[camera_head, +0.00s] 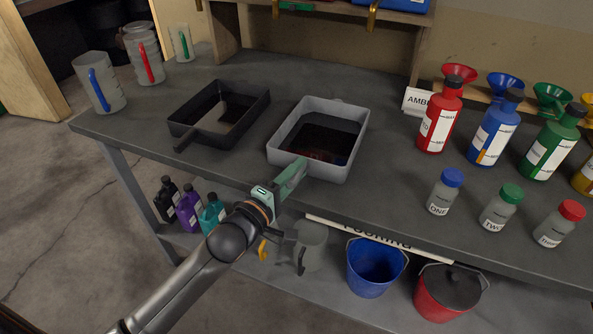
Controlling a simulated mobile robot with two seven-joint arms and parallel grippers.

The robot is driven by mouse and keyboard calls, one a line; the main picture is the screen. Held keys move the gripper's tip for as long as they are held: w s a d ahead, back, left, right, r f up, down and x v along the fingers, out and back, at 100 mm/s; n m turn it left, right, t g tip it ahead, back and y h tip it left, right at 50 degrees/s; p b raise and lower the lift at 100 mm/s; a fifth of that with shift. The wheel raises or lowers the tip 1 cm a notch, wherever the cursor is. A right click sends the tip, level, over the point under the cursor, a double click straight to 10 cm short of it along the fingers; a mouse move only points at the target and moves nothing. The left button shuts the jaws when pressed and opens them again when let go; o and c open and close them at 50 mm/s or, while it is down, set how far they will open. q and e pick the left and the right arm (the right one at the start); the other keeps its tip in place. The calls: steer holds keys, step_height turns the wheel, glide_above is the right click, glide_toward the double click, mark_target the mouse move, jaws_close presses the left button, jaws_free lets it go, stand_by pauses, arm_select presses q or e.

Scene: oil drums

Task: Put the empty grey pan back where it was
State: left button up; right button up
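The grey pan (279,149) sits on or just above the dark workbench (400,195), near its front edge. Its inside looks dark with a reddish patch low down; I cannot tell whether that is liquid, residue or reflection. My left gripper (297,168) reaches in from below and its fingers are at the pan's front left wall. They overlap the wall in the view, and I cannot tell whether they are closed on it or on a handle there. My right gripper is not in view.
A black pan (183,130) with a handle stands left of the grey pan. Clear jugs (100,85) stand at the back left. Red (440,120), blue and green bottles and small capped bottles (444,195) stand right. Buckets (375,270) are on the lower shelf.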

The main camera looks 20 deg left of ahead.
arm_select(q)
steer(key=o, duration=0.4)
steer(key=shift+o, duration=0.2)
steer(key=shift+s+r, duration=0.1)
steer(key=shift+r, duration=0.05)
steer(key=v, duration=1.2)
steer(key=s+d+f+m+g, duration=0.1)
steer(key=s+f+m, duration=0.3)
steer(key=f, duration=0.5)
steer(key=s+d+f+m+g+y, duration=0.1)
steer(key=s+d+f+m+g, duration=0.1)
steer(key=s+f+m+g, duration=0.2)
steer(key=s+d+f+m+g+y, duration=0.1)
steer(key=s+f+m+g, duration=0.2)
steer(key=f+m, duration=0.6)
step_height(320, 180, down, 5)
steer(key=shift+s+d+r, duration=0.15)
steer(key=shift+s+d, duration=0.2)
steer(key=shift+s, duration=0.35)
